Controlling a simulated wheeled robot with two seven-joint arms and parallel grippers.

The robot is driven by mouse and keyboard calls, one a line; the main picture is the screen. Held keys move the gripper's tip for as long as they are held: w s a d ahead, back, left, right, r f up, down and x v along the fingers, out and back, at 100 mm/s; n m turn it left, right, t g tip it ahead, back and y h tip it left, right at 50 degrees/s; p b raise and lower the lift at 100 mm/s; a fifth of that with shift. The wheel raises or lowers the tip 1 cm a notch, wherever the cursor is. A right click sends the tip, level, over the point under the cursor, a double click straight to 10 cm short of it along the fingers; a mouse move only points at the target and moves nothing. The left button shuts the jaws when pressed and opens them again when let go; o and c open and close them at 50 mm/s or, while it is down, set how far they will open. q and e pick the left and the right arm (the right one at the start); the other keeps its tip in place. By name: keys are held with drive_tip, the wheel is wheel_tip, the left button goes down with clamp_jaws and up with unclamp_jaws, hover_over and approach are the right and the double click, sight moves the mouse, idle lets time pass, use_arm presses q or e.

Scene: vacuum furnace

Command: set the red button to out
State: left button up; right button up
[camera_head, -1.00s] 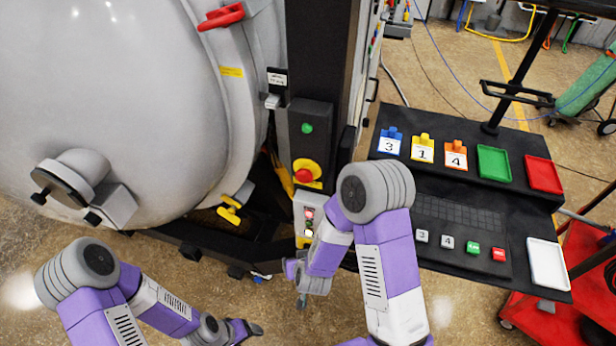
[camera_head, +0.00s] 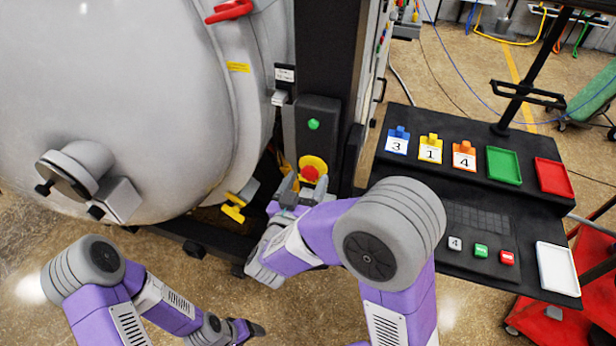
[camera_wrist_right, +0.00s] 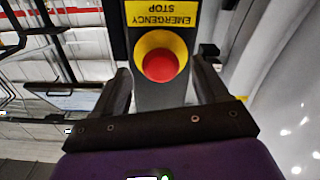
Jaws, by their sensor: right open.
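The red button (camera_head: 310,173) sits on a yellow base on the dark post beside the furnace. In the right wrist view the red button (camera_wrist_right: 159,65) sits in its yellow ring under an "EMERGENCY STOP" label. My right gripper (camera_head: 294,184) is open just below and in front of the button. In the wrist view the fingers (camera_wrist_right: 162,82) stand on either side of it, apart from it. My left gripper (camera_head: 250,330) is low at the front left, far from the button; its jaw opening is too small to tell.
A green button (camera_head: 313,124) is above the red one on the post. The grey furnace (camera_head: 120,90) fills the left, with a yellow handle (camera_head: 234,208) low down. At right, the black table (camera_head: 480,160) holds colored tags, trays and small blocks.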

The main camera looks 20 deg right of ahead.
drive_tip(key=shift+x, duration=1.05)
drive_tip(key=shift+a, duration=0.1)
drive_tip(key=shift+c, duration=0.3)
